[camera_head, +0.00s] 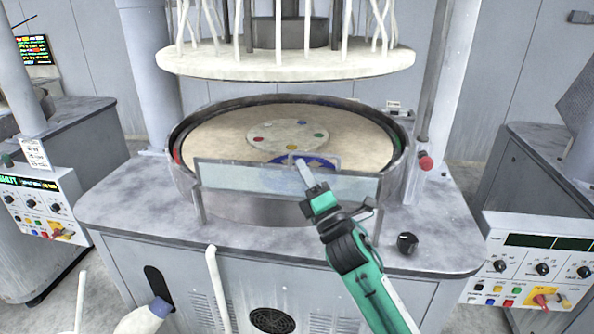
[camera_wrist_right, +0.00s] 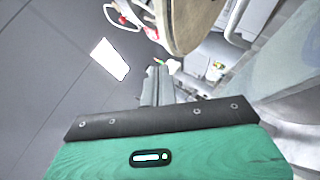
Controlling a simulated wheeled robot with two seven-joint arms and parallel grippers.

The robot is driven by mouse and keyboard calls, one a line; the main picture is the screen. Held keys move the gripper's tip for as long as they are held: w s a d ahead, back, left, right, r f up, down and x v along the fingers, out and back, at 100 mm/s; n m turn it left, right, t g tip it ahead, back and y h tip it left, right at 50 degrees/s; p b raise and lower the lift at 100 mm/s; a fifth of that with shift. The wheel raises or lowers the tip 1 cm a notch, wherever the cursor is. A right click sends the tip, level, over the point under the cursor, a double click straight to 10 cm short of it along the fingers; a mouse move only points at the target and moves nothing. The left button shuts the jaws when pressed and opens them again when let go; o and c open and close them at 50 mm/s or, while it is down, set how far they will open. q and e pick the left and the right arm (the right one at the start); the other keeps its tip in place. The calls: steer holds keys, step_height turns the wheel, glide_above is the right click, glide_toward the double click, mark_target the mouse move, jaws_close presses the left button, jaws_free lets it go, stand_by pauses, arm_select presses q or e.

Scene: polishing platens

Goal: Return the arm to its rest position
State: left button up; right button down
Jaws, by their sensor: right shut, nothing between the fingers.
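My right arm, green and black, comes in from the bottom right of the head view. Its gripper (camera_head: 304,174) is in front of the clear guard at the front rim of the middle polishing machine's round basin. The fingers are together with nothing between them. They overlap a blue disc (camera_head: 322,163) in the picture; I cannot tell how near they are to it. In the right wrist view the closed fingers (camera_wrist_right: 157,84) point away past the green gripper body. My left gripper does not show.
The basin's pale platen (camera_head: 225,138) carries a smaller disc (camera_head: 289,134) with coloured spots. A large white upper plate (camera_head: 290,65) hangs above. The clear guard (camera_head: 235,176) edges the basin. A black knob (camera_head: 406,243) stands on the grey top, right of my arm. Control panels flank both sides.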

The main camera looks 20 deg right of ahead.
steer(key=shift+s+d, duration=0.15)
steer(key=shift+s, duration=0.55)
steer(key=s+f+m+g+h, duration=0.2)
steer(key=s+f+m+g, duration=0.25)
steer(key=f, duration=0.35)
steer(key=s+f+m+g+h, duration=0.1)
steer(key=s+f+m+g, duration=0.2)
steer(key=f+m, duration=0.4)
steer(key=s+f+m+g+h, duration=0.2)
steer(key=s+f+m+g, duration=0.2)
steer(key=f, duration=0.5)
steer(key=s+a+f+m+g+y, duration=0.1)
steer(key=s+a+f+m+g, duration=0.2)
steer(key=s, duration=0.4)
steer(key=s+f+m+g, duration=0.2)
steer(key=s+f+g, duration=0.1)
steer(key=s+f, duration=0.3)
steer(key=s+a+f+m+g+y, duration=0.1)
steer(key=s+a+f+m+g, duration=0.2)
steer(key=s, duration=0.5)
step_height(320, 180, down, 33)
steer(key=s+d+n+g, duration=0.1)
steer(key=d+g, duration=0.1)
steer(key=s+d+f, duration=0.3)
steer(key=s+f, duration=1.4)
steer(key=s, duration=0.1)
steer(key=shift+s+f+g, duration=0.3)
steer(key=shift+s+g, duration=0.05)
